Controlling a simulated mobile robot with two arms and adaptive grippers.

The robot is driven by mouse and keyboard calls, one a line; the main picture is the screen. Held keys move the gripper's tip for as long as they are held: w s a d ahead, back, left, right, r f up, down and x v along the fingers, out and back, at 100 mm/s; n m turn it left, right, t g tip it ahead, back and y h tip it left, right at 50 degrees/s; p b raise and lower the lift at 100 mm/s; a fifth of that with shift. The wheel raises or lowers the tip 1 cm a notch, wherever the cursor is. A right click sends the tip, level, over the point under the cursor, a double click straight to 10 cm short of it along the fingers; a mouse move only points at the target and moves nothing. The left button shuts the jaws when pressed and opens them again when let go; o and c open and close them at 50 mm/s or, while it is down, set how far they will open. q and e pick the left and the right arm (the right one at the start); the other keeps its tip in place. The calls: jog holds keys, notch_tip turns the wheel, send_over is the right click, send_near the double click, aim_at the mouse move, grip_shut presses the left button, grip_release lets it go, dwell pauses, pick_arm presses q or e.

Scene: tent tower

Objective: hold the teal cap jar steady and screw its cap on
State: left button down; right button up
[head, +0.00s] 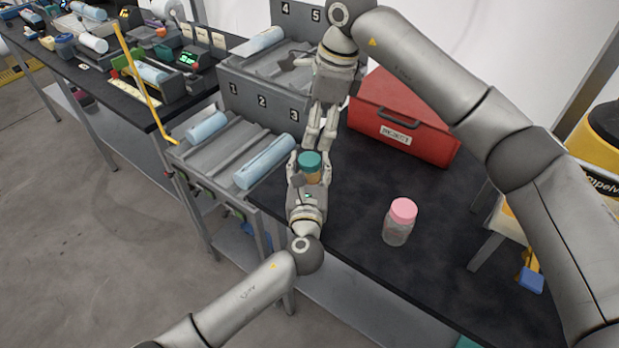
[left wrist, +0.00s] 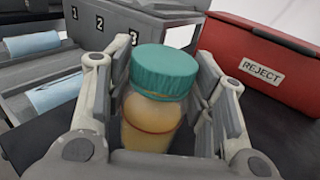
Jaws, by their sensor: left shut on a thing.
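The jar with amber contents (head: 311,176) stands between the fingers of my left gripper (head: 308,165), which is shut on its body. The jar also shows in the left wrist view (left wrist: 151,122). Its teal cap (head: 311,159) sits on the jar's mouth, and the cap fills the upper middle of the left wrist view (left wrist: 164,72). I cannot tell how tightly it is threaded. My right gripper (head: 320,142) points down just beyond the cap in the head view. Its fingers look slightly apart with nothing between them, and it appears clear of the cap.
A pink-capped jar (head: 400,222) stands on the black table (head: 350,262). A red REJECT box (head: 405,118) is at the back. A numbered grey rack (head: 222,160) with blue rolls is at left. The table around the pink-capped jar is clear.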

aim_at(310, 159)
jog(key=shift+d+r+m+t, duration=0.3)
jog(key=shift+d+r+m, duration=0.2)
jog(key=shift+d+r, duration=0.3)
jog(key=shift+f, duration=0.1)
jog(key=x, duration=1.2)
jog(key=shift+a, duration=0.2)
jog(key=shift+w, duration=0.1)
jog(key=c, duration=1.2)
jog(key=o, duration=1.1)
jog(key=shift+c, duration=0.2)
